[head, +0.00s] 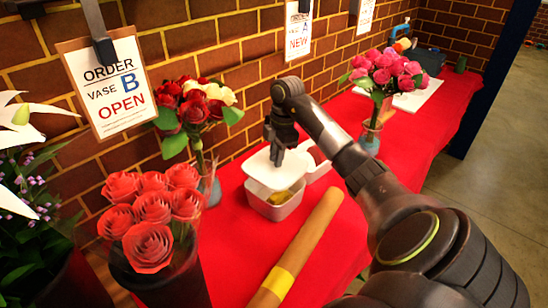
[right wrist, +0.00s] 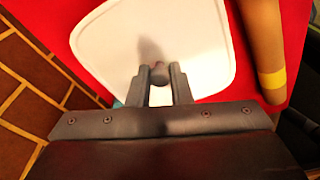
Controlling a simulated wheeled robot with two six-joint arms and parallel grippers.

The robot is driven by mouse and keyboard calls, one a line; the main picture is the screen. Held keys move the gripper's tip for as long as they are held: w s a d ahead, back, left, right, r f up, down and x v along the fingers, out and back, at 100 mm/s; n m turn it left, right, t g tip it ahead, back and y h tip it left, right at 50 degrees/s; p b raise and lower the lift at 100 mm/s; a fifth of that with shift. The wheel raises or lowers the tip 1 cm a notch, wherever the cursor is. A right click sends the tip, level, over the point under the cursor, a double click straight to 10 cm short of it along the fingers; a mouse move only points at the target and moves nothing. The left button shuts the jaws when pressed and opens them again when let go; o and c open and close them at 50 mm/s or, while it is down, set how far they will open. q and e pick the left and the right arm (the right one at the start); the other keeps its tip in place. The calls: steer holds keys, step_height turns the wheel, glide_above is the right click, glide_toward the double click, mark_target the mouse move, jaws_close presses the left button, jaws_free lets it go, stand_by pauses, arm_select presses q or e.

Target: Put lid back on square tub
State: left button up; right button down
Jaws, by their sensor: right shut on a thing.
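The square tub (head: 273,209) is pale and stands on the red table; something yellowish shows inside through its open front part. The white lid (head: 277,173) is over the back part of the tub, slightly tilted; I cannot tell whether it touches the rim. My right gripper (head: 275,152) is above the lid and shut on its knob. In the right wrist view the lid (right wrist: 150,35) fills the upper middle, with the knob between the fingers of the gripper (right wrist: 160,76). My left gripper is not in view.
A second pale container (head: 319,165) stands close behind the tub. A brown paper roll (head: 305,245) lies to its right. Red paper roses (head: 150,215) in a dark pot stand at front left. A vase of roses (head: 195,108) and a pink bouquet (head: 383,72) stand further back.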

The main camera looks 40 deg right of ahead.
mark_target(276, 171)
steer(key=shift+f+b, duration=0.3)
steer(key=shift+f, duration=0.25)
step_height(276, 171, down, 2)
steer(key=shift+a+f+b, duration=0.1)
steer(key=shift+f+b, duration=0.1)
steer(key=shift+b, duration=0.9)
steer(key=shift+f+b, duration=0.55)
steer(key=shift+f, duration=0.55)
steer(key=shift+r+p, duration=0.1)
steer(key=shift+p, duration=0.35)
steer(key=shift+f, duration=0.2)
steer(key=shift+p, duration=0.3)
steer(key=c, duration=0.7)
jaws_free()
steer(key=shift+c, duration=0.2)
